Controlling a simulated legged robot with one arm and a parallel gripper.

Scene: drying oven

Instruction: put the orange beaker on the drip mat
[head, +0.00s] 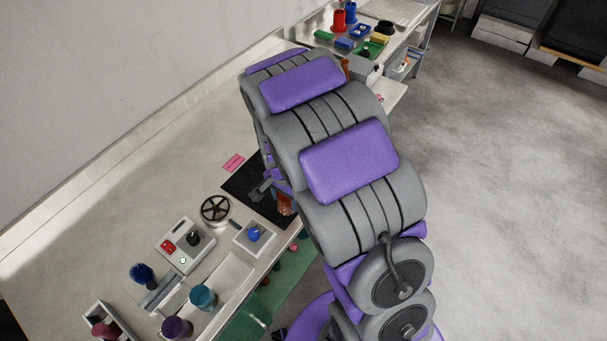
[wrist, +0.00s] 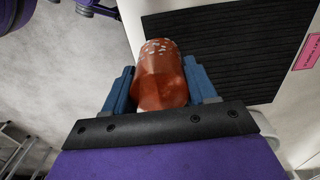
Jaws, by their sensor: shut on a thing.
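The orange beaker (wrist: 160,78) is between the two blue fingers of my gripper (wrist: 162,88) in the wrist view, and the gripper is shut on it. In the head view the beaker (head: 285,204) shows in part behind my arm, by the front edge of the drip mat. The drip mat (head: 243,186) is a black ribbed sheet on the bench, partly covered by my arm. In the wrist view the mat (wrist: 240,50) lies just beyond and to the right of the beaker. I cannot tell how high the beaker is above the bench.
A pink label (head: 233,163) lies beside the mat. A control box (head: 185,245), a black spoked wheel (head: 215,209) and a box with a blue knob (head: 254,236) stand left of the mat. Teal (head: 203,297) and purple (head: 177,328) vessels stand near the front. Open floor lies at right.

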